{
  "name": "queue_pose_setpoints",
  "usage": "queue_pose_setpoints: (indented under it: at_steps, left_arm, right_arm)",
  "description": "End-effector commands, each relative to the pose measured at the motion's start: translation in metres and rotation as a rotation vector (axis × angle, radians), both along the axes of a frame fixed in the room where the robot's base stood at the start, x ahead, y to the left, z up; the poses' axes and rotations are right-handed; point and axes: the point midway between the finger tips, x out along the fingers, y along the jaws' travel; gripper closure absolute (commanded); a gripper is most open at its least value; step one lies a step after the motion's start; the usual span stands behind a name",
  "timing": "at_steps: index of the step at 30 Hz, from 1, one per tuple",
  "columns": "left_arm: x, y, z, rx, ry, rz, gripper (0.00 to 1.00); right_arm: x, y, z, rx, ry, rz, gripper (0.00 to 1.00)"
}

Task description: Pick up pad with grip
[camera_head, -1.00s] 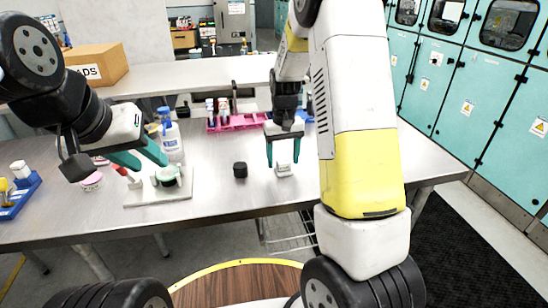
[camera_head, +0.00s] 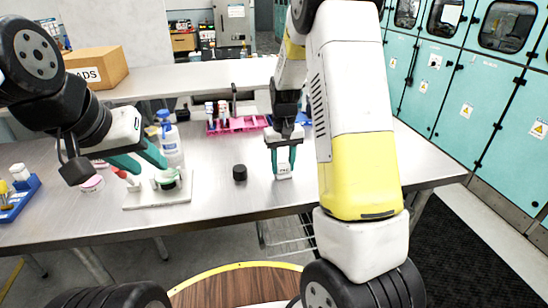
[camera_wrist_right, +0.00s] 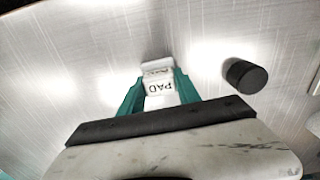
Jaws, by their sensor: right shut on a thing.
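The pad (camera_head: 284,175) is a small white block with dark lettering, near the front edge of the metal table. In the right wrist view the pad (camera_wrist_right: 158,88) reads "PAD" and sits between the two teal fingers. A second white lettered face shows just beyond it. My right gripper (camera_head: 283,164) points down and is shut on the pad, which is at table level; I cannot tell whether it touches the table. My left gripper (camera_head: 150,163) has its teal fingers apart, over a white board (camera_head: 150,202) beside a green-and-white round thing (camera_head: 167,179).
A black cylinder (camera_head: 240,173) stands left of the pad, and also shows in the right wrist view (camera_wrist_right: 245,76). A pink rack (camera_head: 240,125) and a spray bottle (camera_head: 170,145) stand behind. A blue tray (camera_head: 18,200) is far left.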

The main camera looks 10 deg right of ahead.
Motion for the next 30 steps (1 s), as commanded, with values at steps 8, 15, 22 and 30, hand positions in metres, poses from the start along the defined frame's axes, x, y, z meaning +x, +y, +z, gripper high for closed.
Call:
queue_pose_setpoints:
  at_steps: [8, 15, 22, 30]
  left_arm:
    - [0.0, 0.0, 0.0, 0.0, 0.0, 0.0, 0.64]
    - [0.0, 0.0, 0.0, 0.0, 0.0, 0.0, 0.64]
    - [0.0, 0.0, 0.0, 0.0, 0.0, 0.0, 0.64]
    - [0.0, 0.0, 0.0, 0.0, 0.0, 0.0, 0.64]
  right_arm:
    - [0.001, 0.0, 0.024, 0.0, -0.004, 0.001, 1.0]
    - [-0.034, 0.006, 0.038, 0.002, 0.001, 0.004, 1.0]
    - [-0.096, 0.015, 0.044, 0.002, 0.0, 0.003, 1.0]
    - [-0.146, 0.022, 0.048, 0.001, 0.0, 0.002, 1.0]
